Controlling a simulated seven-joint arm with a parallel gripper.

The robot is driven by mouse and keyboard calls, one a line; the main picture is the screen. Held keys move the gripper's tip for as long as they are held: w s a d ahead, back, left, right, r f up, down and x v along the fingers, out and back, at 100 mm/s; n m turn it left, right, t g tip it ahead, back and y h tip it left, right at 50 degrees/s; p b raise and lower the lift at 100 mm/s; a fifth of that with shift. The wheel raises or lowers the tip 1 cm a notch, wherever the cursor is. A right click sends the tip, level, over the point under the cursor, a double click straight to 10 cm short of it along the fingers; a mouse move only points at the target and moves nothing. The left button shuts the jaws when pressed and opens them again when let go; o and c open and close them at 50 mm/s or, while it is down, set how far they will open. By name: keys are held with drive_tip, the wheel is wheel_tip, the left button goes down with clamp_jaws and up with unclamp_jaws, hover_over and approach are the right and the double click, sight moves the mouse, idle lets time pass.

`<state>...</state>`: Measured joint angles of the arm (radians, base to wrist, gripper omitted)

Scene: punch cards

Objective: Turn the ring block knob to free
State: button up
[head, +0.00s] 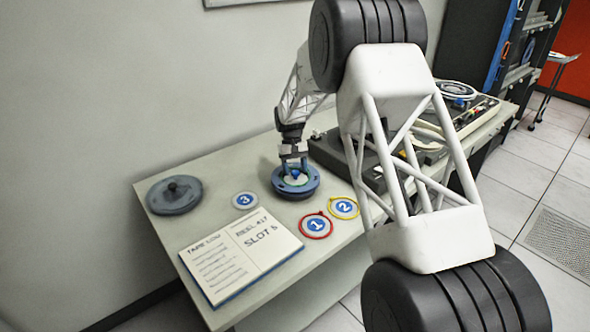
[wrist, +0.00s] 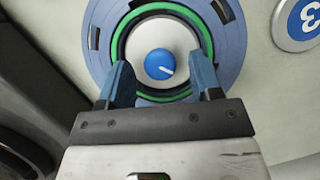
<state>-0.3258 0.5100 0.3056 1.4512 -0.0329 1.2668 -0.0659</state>
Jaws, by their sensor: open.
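The ring block (head: 297,184) is a round blue-grey block on the table. In the wrist view the ring block (wrist: 102,22) shows a green ring around a pale centre. Its blue knob (wrist: 160,64) sits in the middle and bears a white pointer line, directed right and slightly down in that view. My gripper (wrist: 165,78) is open over the block, with one blue finger on each side of the pale centre. The knob lies between the fingers, apart from both. In the head view my gripper (head: 294,166) is above the block and partly covers it.
A grey-blue round lid (head: 173,196) lies at the left. Disc 3 (head: 245,200), red-rimmed disc 1 (head: 316,226) and yellow-rimmed disc 2 (head: 344,208) lie around the block. An open book (head: 241,254) is at the front. A tape machine (head: 456,104) stands behind my arm.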

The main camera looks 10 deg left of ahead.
drive_tip(key=v, duration=0.7)
drive_tip(key=shift+w+r, duration=0.15)
drive_tip(key=shift+r, duration=0.1)
drive_tip(key=s+d+r+m+t+y, duration=0.1)
drive_tip(key=s+d+r+t, duration=0.1)
drive_tip(key=s+d+r, duration=0.95)
drive_tip(key=s+d+r+m+t, duration=0.1)
drive_tip(key=s+d+r, duration=0.75)
drive_tip(key=s, duration=0.55)
drive_tip(key=s+d+m+t, duration=0.1)
drive_tip(key=s+d, duration=0.2)
drive_tip(key=s, duration=0.7)
drive_tip(key=s+d+f+m+t, duration=0.1)
drive_tip(key=s+d, duration=0.2)
drive_tip(key=s, duration=0.8)
drive_tip(key=s+d+f+t, duration=0.1)
drive_tip(key=s+d, duration=0.2)
drive_tip(key=s, duration=0.8)
drive_tip(key=shift+d+m+t+y, duration=0.2)
drive_tip(key=shift+m+t+y, duration=0.1)
drive_tip(key=shift+m, duration=0.1)
